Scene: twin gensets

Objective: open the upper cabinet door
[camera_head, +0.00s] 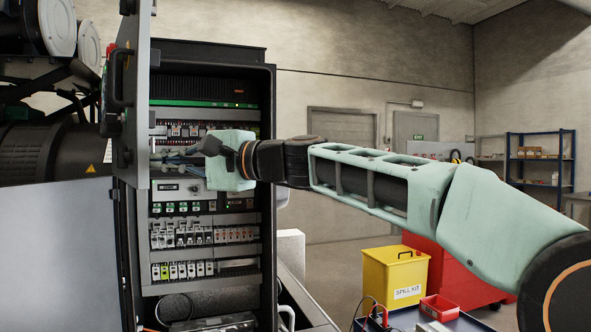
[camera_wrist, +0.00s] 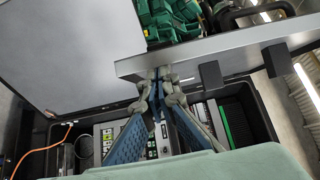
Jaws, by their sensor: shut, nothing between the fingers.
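The upper cabinet door (camera_head: 141,95) stands swung open on the left of the cabinet, seen nearly edge-on, with a dark handle (camera_head: 119,78) on its outer side. The cabinet interior shows breakers and modules. My gripper (camera_head: 160,155) reaches in from the right, in front of the opening, with its fingers toward the door's inner side. In the wrist view my gripper (camera_wrist: 159,78) is shut and empty, its fingertips at the edge of the door (camera_wrist: 240,42). Whether they touch it I cannot tell.
A large grey panel (camera_head: 62,255) stands at the lower left. Engine parts (camera_head: 40,145) are behind the door. A yellow spill kit box (camera_head: 394,275), a red cabinet (camera_head: 465,275) and a small red bin (camera_head: 439,307) stand at the lower right. Open floor lies behind my arm.

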